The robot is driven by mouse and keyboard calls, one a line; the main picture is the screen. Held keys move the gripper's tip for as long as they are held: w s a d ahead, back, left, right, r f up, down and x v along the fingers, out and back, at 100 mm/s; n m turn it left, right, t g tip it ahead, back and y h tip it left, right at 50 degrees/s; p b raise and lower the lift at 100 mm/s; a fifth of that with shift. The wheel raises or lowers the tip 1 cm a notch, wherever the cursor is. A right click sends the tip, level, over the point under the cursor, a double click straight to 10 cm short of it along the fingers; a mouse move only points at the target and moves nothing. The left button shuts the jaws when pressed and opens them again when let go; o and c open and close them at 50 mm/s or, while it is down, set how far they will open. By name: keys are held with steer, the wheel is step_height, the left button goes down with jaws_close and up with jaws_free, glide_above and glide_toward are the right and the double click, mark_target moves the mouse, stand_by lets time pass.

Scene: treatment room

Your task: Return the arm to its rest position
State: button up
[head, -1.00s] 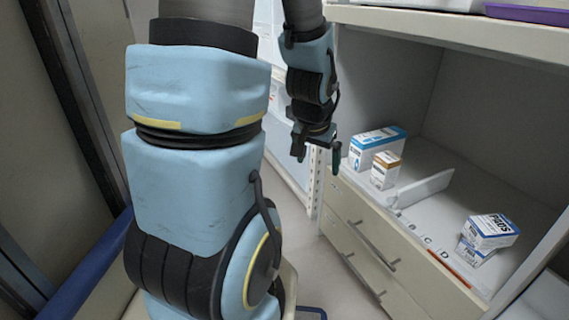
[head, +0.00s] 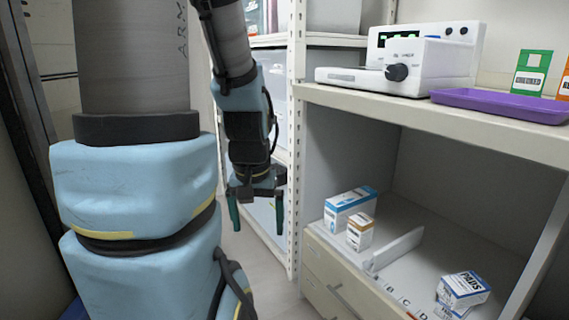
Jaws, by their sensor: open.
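My arm stands at the left in the head view, with blue links and black joints. My gripper (head: 257,212) hangs from the arm's far end and points down. Its two dark green fingers are apart, with nothing between them. It is in front of the shelving, left of the shelf post and left of the boxes on the lower shelf. It looks clear of the shelf and boxes.
A blue-and-white box (head: 347,209), a smaller white-and-brown box (head: 360,233) and stacked boxes (head: 463,288) are on the lower shelf (head: 423,262), with a white divider (head: 394,250). Above are a white device (head: 430,58) and a purple tray (head: 500,104). A perforated post (head: 296,150) stands close right.

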step_height(320, 180, up, 30)
steer(key=p, duration=2.8)
steer(key=shift+r, duration=0.15)
